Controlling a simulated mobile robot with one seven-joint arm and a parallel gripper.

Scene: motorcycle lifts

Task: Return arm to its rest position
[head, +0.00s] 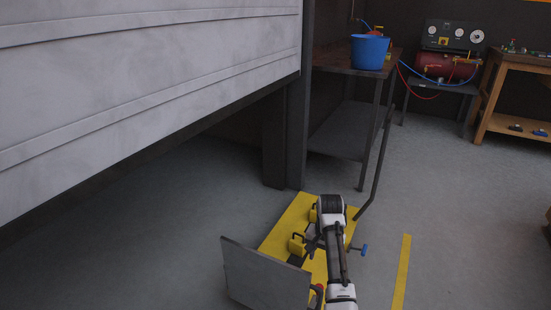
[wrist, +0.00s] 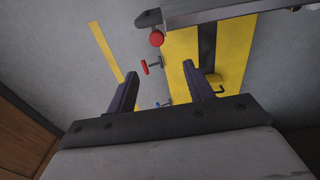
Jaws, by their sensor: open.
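My gripper (wrist: 160,70) is open in the wrist view, its two dark fingers apart with nothing between them. Past the fingers I see the yellow motorcycle lift (wrist: 235,55) with a black stripe, and the grey floor. In the head view my arm (head: 336,245) reaches out over the yellow lift (head: 285,228), and the fingers cannot be made out clearly there. Part of the lift is hidden behind my arm.
A grey upright plate (head: 265,275) stands at the lift's near end. A blue handle (head: 364,250) sticks out at its right. A large pale panel (head: 150,75) overhangs the left. A bench holds a blue bucket (head: 370,52). Floor right of the yellow line (head: 402,270) is clear.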

